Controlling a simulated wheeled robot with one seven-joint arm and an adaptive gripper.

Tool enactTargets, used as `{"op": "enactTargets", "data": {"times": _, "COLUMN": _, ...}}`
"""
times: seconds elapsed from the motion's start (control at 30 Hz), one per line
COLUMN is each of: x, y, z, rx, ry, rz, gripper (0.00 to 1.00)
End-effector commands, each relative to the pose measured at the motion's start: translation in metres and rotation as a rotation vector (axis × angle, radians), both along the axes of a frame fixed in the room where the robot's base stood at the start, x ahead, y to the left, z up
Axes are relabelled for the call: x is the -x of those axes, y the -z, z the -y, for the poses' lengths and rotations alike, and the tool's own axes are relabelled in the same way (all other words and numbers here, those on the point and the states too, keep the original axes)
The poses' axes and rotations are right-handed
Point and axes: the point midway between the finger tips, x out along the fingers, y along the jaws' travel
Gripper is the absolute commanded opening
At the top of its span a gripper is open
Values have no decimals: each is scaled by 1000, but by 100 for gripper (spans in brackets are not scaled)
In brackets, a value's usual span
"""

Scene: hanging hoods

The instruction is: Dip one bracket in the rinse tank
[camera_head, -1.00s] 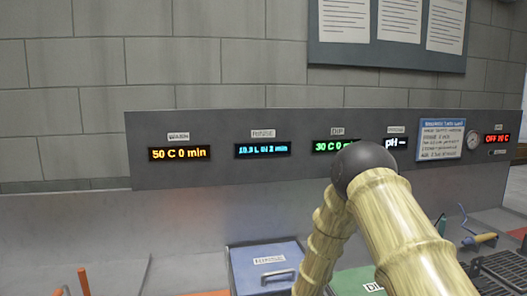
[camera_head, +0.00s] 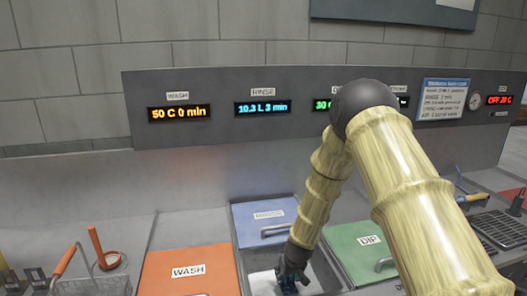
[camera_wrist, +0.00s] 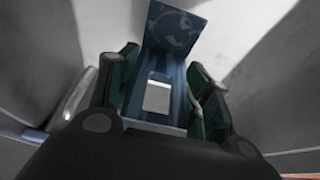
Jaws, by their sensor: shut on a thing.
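My gripper (camera_head: 290,277) points down over the opening in front of the blue rinse lid (camera_head: 262,216), which is at the back of the rinse tank. In the wrist view my gripper (camera_wrist: 160,100) is shut on a blue-grey metal bracket (camera_wrist: 172,32) with a square hole, its upper plate angled. Pale walls surround the bracket in that view. The head view cuts off at the bottom, so the bracket's low end and any liquid around it cannot be made out.
The orange wash lid (camera_head: 188,271) lies to the left and the green dip lid (camera_head: 362,250) to the right. A wire basket (camera_head: 92,284) with orange handles stands at the far left. A control panel (camera_head: 225,125) runs behind; the rinse display reads 10.3 L, 3 min.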

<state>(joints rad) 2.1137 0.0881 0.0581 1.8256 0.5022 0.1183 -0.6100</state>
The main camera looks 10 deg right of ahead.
Motion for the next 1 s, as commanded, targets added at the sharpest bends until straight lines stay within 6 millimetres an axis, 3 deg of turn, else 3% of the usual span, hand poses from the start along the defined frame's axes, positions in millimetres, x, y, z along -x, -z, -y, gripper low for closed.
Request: {"op": "enactTargets", "data": {"times": 1.0, "x": -1, "y": -94, "z": 0, "rx": 0, "ry": 1, "rz": 2, "gripper": 0}}
